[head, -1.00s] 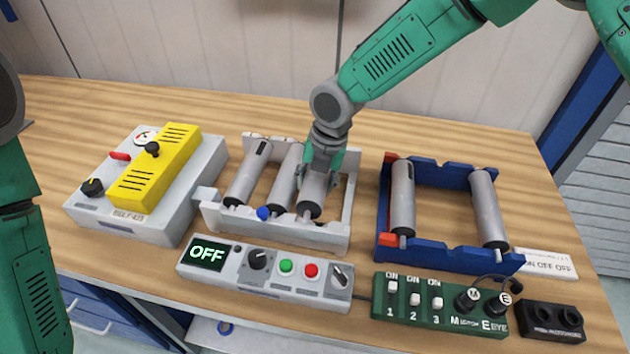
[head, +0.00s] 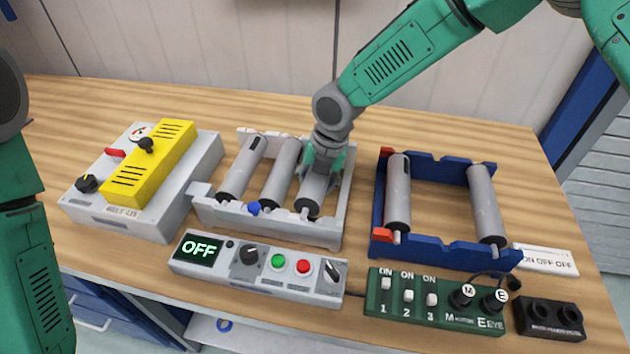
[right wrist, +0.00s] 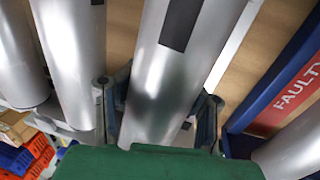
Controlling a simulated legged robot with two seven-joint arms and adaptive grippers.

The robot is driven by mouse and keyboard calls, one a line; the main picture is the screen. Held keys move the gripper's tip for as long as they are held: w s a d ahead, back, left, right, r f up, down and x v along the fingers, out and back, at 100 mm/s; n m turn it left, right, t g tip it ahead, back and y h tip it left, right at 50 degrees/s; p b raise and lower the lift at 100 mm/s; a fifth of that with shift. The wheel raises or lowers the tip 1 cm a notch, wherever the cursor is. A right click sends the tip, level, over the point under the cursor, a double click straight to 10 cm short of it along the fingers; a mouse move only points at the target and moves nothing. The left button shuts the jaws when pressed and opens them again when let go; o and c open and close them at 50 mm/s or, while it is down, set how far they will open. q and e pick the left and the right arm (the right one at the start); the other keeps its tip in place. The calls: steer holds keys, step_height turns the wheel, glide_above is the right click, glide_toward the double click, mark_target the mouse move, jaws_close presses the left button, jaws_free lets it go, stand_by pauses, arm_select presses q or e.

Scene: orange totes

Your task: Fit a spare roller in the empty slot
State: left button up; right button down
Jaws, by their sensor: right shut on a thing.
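A white frame (head: 217,211) holds a left roller (head: 240,172), a middle roller (head: 279,172) and a right roller (head: 312,192). A blue frame (head: 440,253) holds a left roller (head: 398,195) and a right roller (head: 486,205), with an open gap between them. My right gripper (head: 323,162) is shut on the white frame's right roller. In the right wrist view, its fingers straddle this roller (right wrist: 165,90), which has a dark patch. I cannot tell whether the roller is lifted from its seat. My left arm shows at the left edge; its gripper is outside the picture.
A grey control box reading OFF (head: 262,268) and a green switch box (head: 435,302) stand in front of the frames. A grey unit with a yellow cover (head: 150,168) is at left. A red FAULTY label (right wrist: 295,95) shows beside the blue frame. Bare wood lies behind the frames.

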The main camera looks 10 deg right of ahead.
steer(key=shift+d+f, duration=0.4)
steer(key=shift+d, duration=0.1)
steer(key=shift+a+r, duration=0.15)
steer(key=shift+a, duration=0.25)
arm_select(q)
steer(key=shift+f, duration=0.1)
arm_select(e)
steer(key=shift+a, duration=0.1)
arm_select(q)
steer(key=shift+w+d, duration=0.1)
steer(key=shift+d, duration=0.1)
arm_select(e)
steer(key=shift+d+f, duration=0.25)
steer(key=shift+f, duration=0.1)
arm_select(q)
steer(key=shift+a+f, duration=0.1)
arm_select(e)
steer(key=shift+a+f, duration=0.1)
steer(key=shift+f, duration=0.1)
steer(key=c, duration=1.2)
jaws_free()
steer(key=shift+o, duration=0.2)
